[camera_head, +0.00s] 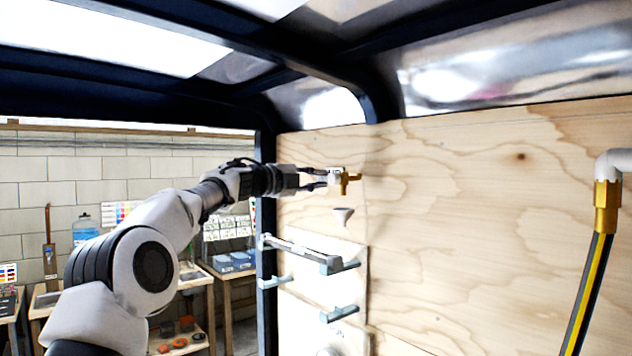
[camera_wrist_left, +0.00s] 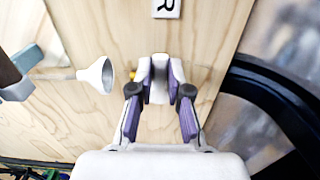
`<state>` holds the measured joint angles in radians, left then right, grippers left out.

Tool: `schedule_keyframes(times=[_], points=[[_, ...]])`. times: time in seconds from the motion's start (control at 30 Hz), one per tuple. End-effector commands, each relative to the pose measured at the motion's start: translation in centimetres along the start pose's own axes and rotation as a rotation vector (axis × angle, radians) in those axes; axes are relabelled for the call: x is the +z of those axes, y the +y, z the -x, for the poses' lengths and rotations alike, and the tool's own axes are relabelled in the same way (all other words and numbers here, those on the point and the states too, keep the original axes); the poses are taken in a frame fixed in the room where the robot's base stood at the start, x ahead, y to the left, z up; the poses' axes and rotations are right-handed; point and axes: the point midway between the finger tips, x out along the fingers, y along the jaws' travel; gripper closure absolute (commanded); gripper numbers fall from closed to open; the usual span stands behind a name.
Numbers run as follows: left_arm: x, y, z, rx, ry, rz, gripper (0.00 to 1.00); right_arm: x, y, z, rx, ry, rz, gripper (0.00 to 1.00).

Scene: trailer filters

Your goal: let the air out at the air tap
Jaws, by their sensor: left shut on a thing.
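The air tap (camera_head: 346,183) is a small brass fitting on the plywood wall, with a white part at its near side. My left gripper (camera_head: 326,178) reaches it from the left and is shut on the white part of the tap. In the left wrist view, the white part (camera_wrist_left: 160,68) sits between the purple-lined fingers (camera_wrist_left: 160,95), and only a speck of brass shows beside it. A white funnel-shaped cup (camera_head: 343,215) is just below the tap; it also shows in the left wrist view (camera_wrist_left: 96,75). My right gripper is not in view.
Grey brackets (camera_head: 302,252) stick out from the wall below the tap. A yellow-and-black hose hangs from a brass fitting (camera_head: 607,207) at the far right. A dark frame post (camera_head: 266,230) stands left of the panel.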

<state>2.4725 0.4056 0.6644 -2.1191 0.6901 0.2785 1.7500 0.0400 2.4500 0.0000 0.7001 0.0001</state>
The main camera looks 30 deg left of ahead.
Motion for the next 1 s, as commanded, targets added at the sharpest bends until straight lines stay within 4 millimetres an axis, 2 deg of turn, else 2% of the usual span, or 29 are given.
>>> schedule_keyframes(times=[0.3,0.33,0.4,0.77,0.87,1.0], points=[[-0.1,0.3,-0.1,0.006,0.003,-0.003,1.0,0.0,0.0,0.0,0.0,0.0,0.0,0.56],[-0.1,0.3,-0.1,0.006,0.003,-0.003,0.76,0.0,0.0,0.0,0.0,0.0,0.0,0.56],[-0.1,0.3,-0.1,0.005,0.003,-0.002,0.58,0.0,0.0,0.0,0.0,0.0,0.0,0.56],[0.0,0.0,0.4,0.002,0.001,0.001,0.58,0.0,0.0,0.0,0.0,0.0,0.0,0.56],[0.0,-0.1,1.5,0.0,0.002,0.002,0.58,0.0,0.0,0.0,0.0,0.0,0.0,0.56],[0.0,-0.1,4.5,-0.002,0.003,0.005,0.58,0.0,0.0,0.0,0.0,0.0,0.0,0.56]])
